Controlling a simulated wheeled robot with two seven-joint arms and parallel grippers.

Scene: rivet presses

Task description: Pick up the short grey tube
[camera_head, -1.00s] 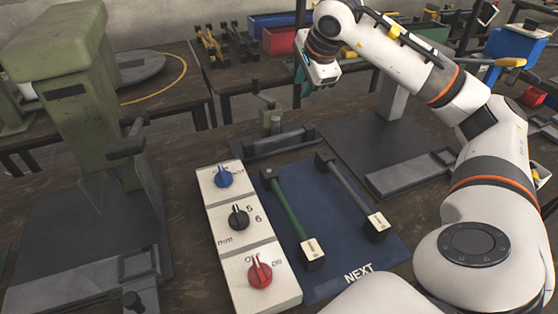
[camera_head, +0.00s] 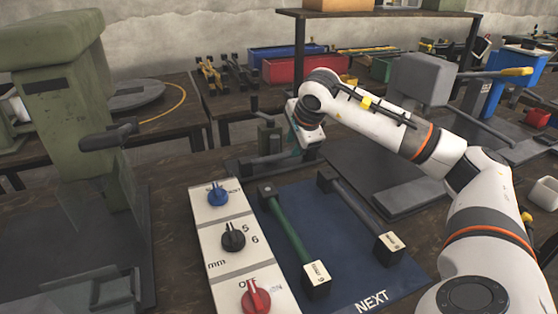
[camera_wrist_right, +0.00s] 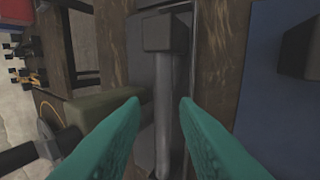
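A short grey tube (camera_wrist_right: 163,95) with a dark block at its far end lies along a dark base plate in the right wrist view. My left gripper is not in view.
The blue mat (camera_head: 335,215) holds a green tube (camera_head: 290,228) and another grey tube (camera_head: 362,208), both with end blocks. A white panel with knobs (camera_head: 228,222) stands left of it. A green clamp post (camera_head: 268,135) is close to my right gripper. A large green press (camera_head: 75,120) stands left.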

